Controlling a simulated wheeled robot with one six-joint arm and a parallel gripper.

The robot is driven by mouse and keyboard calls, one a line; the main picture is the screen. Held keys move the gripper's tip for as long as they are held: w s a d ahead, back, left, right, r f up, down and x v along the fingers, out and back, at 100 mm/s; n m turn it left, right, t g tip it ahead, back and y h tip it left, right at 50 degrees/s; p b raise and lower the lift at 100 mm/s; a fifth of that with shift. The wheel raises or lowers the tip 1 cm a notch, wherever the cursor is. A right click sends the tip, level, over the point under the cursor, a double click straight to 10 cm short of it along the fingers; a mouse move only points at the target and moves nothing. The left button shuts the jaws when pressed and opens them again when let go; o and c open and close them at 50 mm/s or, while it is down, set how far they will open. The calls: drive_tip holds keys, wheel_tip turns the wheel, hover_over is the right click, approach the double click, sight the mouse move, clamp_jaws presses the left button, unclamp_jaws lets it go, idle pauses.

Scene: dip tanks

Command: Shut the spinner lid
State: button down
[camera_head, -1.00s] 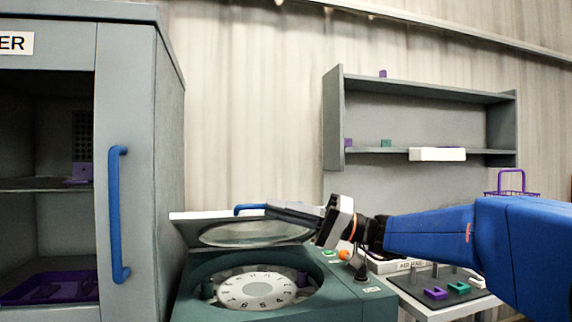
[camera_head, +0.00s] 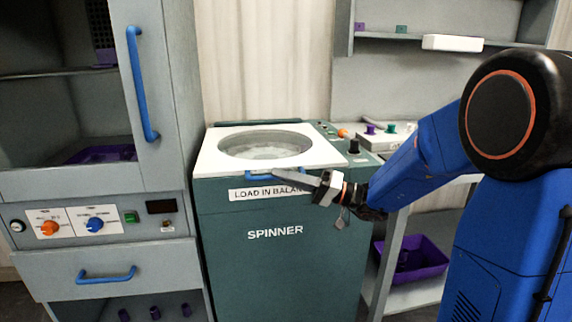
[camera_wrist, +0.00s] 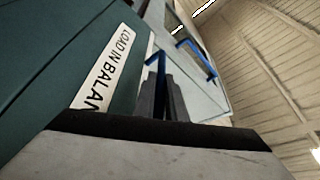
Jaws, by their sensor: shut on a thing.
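The spinner (camera_head: 280,255) is a green cabinet with a "SPINNER" label, in the middle of the head view. Its white lid (camera_head: 222,157), with a round window, lies flat over the top and looks down. The lid's blue handle (camera_head: 258,176) is at the front edge, above the "LOAD IN BALANCE" label. My gripper (camera_head: 282,176) is at that front edge, shut on the blue handle. In the wrist view the fingers (camera_wrist: 163,100) close around the blue handle (camera_wrist: 155,62), beside the label. The fingers partly hide the handle.
A grey cabinet (camera_head: 165,100) with a blue door handle stands close on the left, with knobs and a drawer below. Spinner controls (camera_head: 354,147) lie right of the lid. A bench with a purple bin (camera_head: 425,258) below stands at right.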

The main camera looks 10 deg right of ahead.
drive_tip(key=shift+f, duration=0.9)
drive_tip(key=c, duration=1.8)
unclamp_jaws()
drive_tip(key=shift+w+d+f, duration=0.1)
drive_tip(key=shift+w, duration=0.05)
drive_tip(key=shift+r, duration=0.35)
